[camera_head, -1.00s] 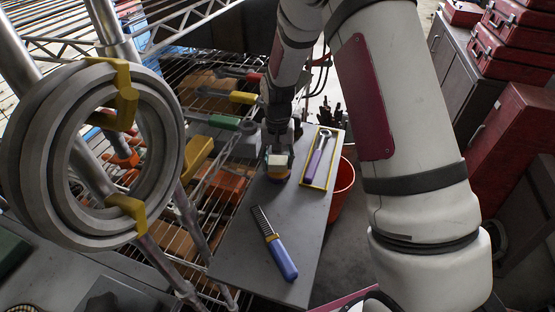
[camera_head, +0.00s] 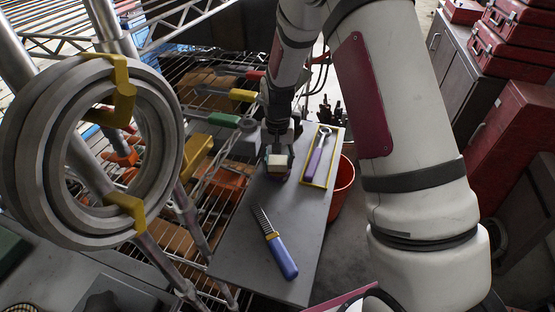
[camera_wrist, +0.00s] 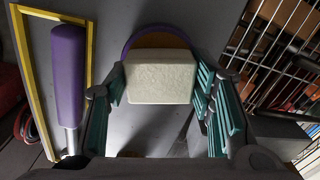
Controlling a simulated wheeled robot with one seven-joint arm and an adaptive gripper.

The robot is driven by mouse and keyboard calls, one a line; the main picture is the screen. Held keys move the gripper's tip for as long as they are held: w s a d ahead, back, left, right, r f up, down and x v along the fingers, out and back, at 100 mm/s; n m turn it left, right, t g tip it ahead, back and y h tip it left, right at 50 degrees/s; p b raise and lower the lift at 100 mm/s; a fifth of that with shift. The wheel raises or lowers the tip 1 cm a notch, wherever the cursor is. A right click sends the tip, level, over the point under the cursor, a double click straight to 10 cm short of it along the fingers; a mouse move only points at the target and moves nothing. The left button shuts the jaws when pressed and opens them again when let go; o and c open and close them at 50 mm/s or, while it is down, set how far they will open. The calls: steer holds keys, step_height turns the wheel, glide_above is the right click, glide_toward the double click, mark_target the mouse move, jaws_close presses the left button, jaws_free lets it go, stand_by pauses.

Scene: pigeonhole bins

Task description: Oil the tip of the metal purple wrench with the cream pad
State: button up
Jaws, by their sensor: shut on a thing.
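The cream pad (camera_wrist: 160,78) is a pale block between the teal fingers of my gripper (camera_wrist: 158,88) in the wrist view. The fingers are shut on its two sides. It also shows in the head view (camera_head: 276,160) above the grey board. A round piece with an orange face and purple rim (camera_wrist: 158,40) shows behind the pad; I cannot tell if they touch. The wrench (camera_head: 319,152) has a purple handle and a metal ring end, and lies in a yellow frame (camera_head: 333,165) right of my gripper. Its handle (camera_wrist: 68,75) is at left in the wrist view.
A blue-handled brush (camera_head: 280,257) lies on the grey board (camera_head: 240,225) nearer the camera. A wire rack with bins (camera_head: 195,150) stands at left. A red bucket (camera_head: 344,185) is beyond the board's right edge. Clear board lies between gripper and brush.

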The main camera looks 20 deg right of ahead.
mark_target(278, 160)
steer(key=shift+r, duration=0.1)
steer(key=shift+r+p, duration=0.9)
steer(key=shift+r, duration=2.5)
steer(key=shift+s, duration=0.1)
